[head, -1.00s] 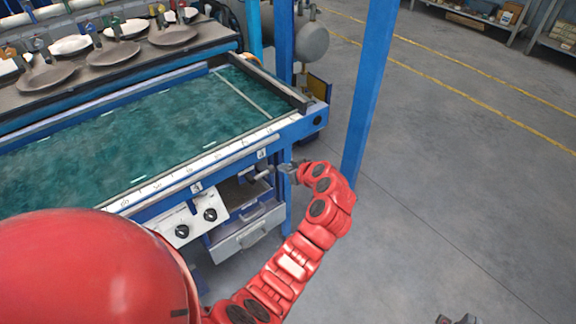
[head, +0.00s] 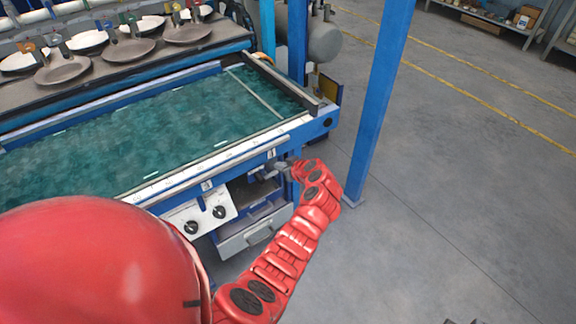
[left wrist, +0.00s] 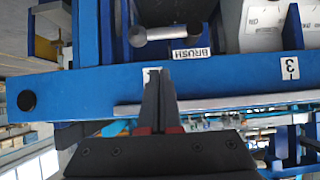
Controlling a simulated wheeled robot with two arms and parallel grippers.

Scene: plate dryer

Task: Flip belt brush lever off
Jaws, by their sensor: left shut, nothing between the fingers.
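The brush lever (left wrist: 168,33) shows in the left wrist view as a grey cylindrical bar with a round end, next to the BRUSH label (left wrist: 192,54). My left gripper (left wrist: 153,80) is shut and empty. In that view its fingertips lie over the blue beam, just below the lever and apart from it. In the head view the left gripper (head: 284,166) is at the front of the machine, near its right corner. There the lever is small and hard to tell from the fingers. A dark tip at the bottom edge is probably my right gripper (head: 466,321), mostly cut off.
The blue machine frame (head: 328,122) surrounds a green belt (head: 190,115). A white panel with black knobs (head: 205,213) and a grey drawer (head: 245,238) are below. A blue post (head: 377,100) stands right of my arm. Open floor (head: 470,160) lies beyond.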

